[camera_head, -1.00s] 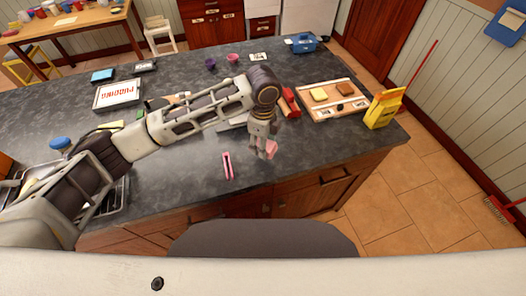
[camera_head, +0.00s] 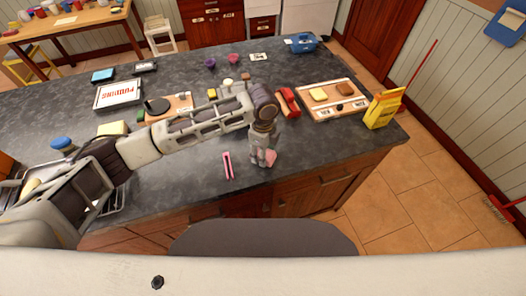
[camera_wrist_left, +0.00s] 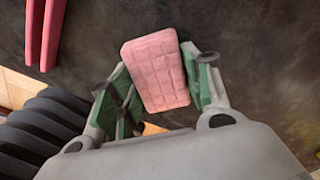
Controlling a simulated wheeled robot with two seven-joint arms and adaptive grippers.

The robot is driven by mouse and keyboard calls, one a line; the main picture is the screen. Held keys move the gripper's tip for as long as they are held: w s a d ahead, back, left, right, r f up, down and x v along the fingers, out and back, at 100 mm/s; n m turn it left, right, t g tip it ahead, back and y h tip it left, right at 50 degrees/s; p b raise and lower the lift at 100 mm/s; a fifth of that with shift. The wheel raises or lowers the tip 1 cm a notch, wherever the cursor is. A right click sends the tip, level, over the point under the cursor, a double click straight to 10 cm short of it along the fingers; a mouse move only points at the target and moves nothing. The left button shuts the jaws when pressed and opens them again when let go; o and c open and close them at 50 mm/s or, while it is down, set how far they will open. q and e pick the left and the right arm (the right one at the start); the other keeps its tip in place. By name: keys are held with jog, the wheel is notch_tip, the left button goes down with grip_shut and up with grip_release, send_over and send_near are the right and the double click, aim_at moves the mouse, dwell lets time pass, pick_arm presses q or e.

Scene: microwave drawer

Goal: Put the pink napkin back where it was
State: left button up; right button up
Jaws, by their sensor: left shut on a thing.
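The pink napkin (camera_wrist_left: 157,72) is a folded, quilted pad held between the green-padded fingers of my left gripper (camera_wrist_left: 160,90) in the left wrist view. In the head view the left gripper (camera_head: 262,158) points down over the front part of the dark counter, and the napkin (camera_head: 270,157) shows as a small pink patch at its fingertips. I cannot tell whether the napkin touches the counter. My right gripper is not in view.
Pink tongs (camera_head: 228,166) lie left of the gripper on the counter (camera_head: 195,185). Behind stand a red object (camera_head: 287,101), a wooden board with bread (camera_head: 333,101) and a yellow bag (camera_head: 383,108). The counter's front edge is close by.

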pick_arm(q)
jog(key=shift+f, duration=0.1)
jog(key=o, duration=1)
notch_tip(320, 180, up, 12)
jog(key=shift+r+b, duration=0.15)
jog(key=shift+b, duration=0.45)
jog(key=shift+s, duration=0.1)
dwell(0.5)
